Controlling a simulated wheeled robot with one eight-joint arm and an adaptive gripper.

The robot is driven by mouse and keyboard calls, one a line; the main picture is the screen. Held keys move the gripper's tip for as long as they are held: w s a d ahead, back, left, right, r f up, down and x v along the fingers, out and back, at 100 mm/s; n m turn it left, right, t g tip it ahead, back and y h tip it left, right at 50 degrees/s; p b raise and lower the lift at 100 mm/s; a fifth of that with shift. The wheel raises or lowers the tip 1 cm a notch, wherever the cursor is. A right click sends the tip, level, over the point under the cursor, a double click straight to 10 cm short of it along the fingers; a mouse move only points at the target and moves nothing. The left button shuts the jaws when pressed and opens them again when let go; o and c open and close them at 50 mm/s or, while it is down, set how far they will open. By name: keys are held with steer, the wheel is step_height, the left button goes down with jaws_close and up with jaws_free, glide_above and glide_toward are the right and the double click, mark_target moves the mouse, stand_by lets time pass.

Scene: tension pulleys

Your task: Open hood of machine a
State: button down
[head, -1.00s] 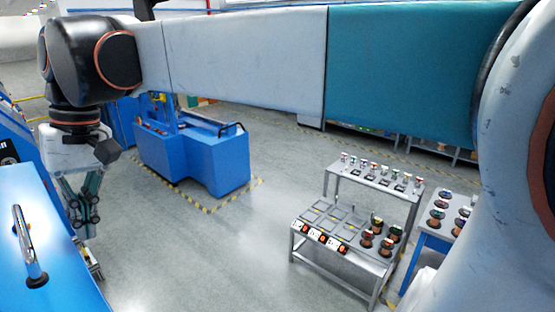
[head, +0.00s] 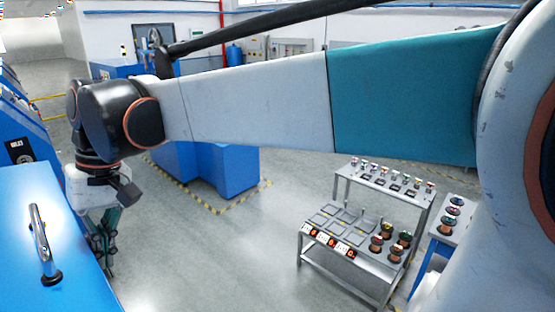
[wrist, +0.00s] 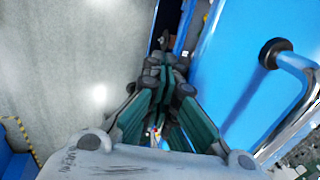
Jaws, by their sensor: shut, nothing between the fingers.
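A glossy blue hood (head: 75,215) with a chrome bar handle (head: 42,245) on black feet fills the lower left of the head view. No letter naming its machine can be read. The hood (wrist: 238,70) and handle (wrist: 298,100) also show at the right of the wrist view. My gripper (head: 107,268) hangs just right of the hood's edge, pointing down, apart from the handle. Its fingertips (wrist: 163,45) are together in the wrist view, with nothing held. The handle's far end is cut off in the wrist view.
Another blue machine (head: 225,172) stands behind my arm, with yellow-black floor tape around it. A grey stepped table (head: 372,284) with spools and small parts stands at right. Open floor (head: 220,255) lies between the hood and that table.

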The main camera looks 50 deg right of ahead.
steer(key=shift+y, duration=0.4)
steer(key=f, duration=0.1)
steer(key=f+b, duration=0.1)
steer(key=f, duration=0.1)
steer(key=f+b, duration=0.1)
steer(key=shift+d+f, duration=0.25)
steer(key=shift+d, duration=0.15)
stand_by(0.3)
